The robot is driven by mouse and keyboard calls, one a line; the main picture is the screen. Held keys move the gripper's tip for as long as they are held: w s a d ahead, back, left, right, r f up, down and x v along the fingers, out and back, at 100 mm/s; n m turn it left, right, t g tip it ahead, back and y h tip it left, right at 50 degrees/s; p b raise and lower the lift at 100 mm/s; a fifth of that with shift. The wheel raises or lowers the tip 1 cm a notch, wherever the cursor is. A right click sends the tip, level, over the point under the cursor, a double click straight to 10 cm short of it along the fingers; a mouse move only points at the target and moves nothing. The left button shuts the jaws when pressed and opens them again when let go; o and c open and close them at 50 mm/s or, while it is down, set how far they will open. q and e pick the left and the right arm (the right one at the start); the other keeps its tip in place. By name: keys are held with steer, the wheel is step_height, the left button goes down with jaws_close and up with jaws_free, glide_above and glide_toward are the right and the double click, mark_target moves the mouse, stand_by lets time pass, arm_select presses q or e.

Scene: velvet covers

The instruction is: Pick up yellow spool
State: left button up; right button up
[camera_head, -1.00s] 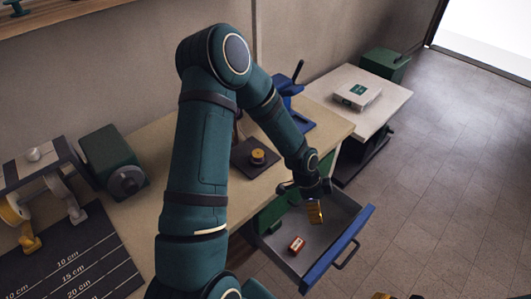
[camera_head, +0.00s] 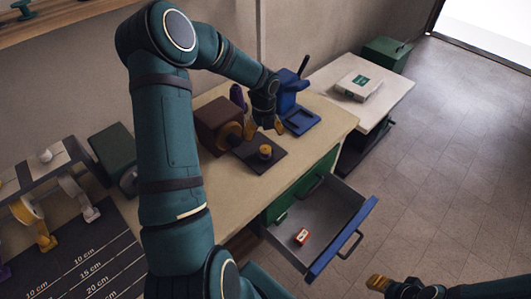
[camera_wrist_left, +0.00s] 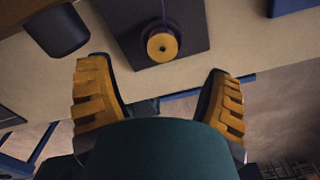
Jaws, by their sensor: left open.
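The yellow spool (camera_head: 265,151) stands on a dark square plate (camera_head: 250,160) on the workbench. In the left wrist view the spool (camera_wrist_left: 162,46) shows near the top centre, with a thin purple line running up from it over the dark plate (camera_wrist_left: 190,20). My left gripper (camera_head: 266,128) is open and empty above the bench, just behind the spool in the head view. In the left wrist view its two yellow fingers (camera_wrist_left: 160,88) are spread wide, with the spool beyond them and not between them. My right gripper (camera_head: 378,283) is low at the bottom right, far from the spool; its jaw opening is unclear.
Bare bench top (camera_head: 325,122) lies to the right.

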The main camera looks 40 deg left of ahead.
mark_target(265, 149)
arm_select(q)
steer(key=shift+w+d+f+b, duration=0.1)
steer(key=shift+f+b, duration=0.3)
steer(key=shift+f, duration=1.55)
steer(key=shift+d+f+b, duration=0.1)
steer(key=shift+f+b, duration=0.25)
steer(key=shift+f, duration=1.6)
steer(key=c, duration=0.9)
